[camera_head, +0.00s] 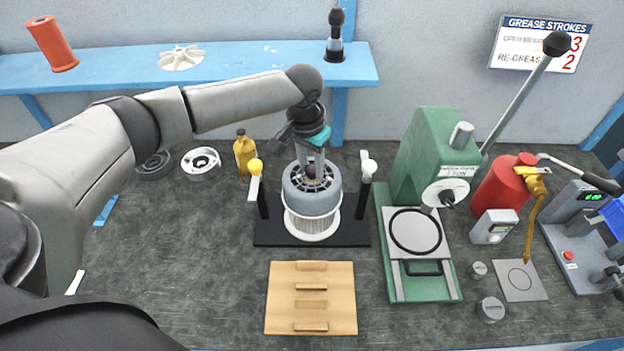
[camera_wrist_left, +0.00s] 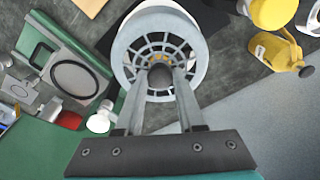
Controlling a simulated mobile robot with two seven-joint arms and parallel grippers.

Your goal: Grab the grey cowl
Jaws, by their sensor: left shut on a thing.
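The grey cowl (camera_head: 311,197) is a round cover with a slotted top, upright over a white ribbed body on a black stand in the middle of the bench. My left gripper (camera_head: 312,172) comes down on it from above and is shut on its middle. In the left wrist view both fingertips (camera_wrist_left: 160,78) close on the dark hub at the centre of the cowl's spoked top (camera_wrist_left: 130,60). The cowl's far side is hidden. My right gripper is not in view.
A green press (camera_head: 425,165) stands to the right, a yellow bottle (camera_head: 245,155) to the left. A wooden board (camera_head: 311,315) lies in front. A blue shelf (camera_head: 120,75) hangs behind.

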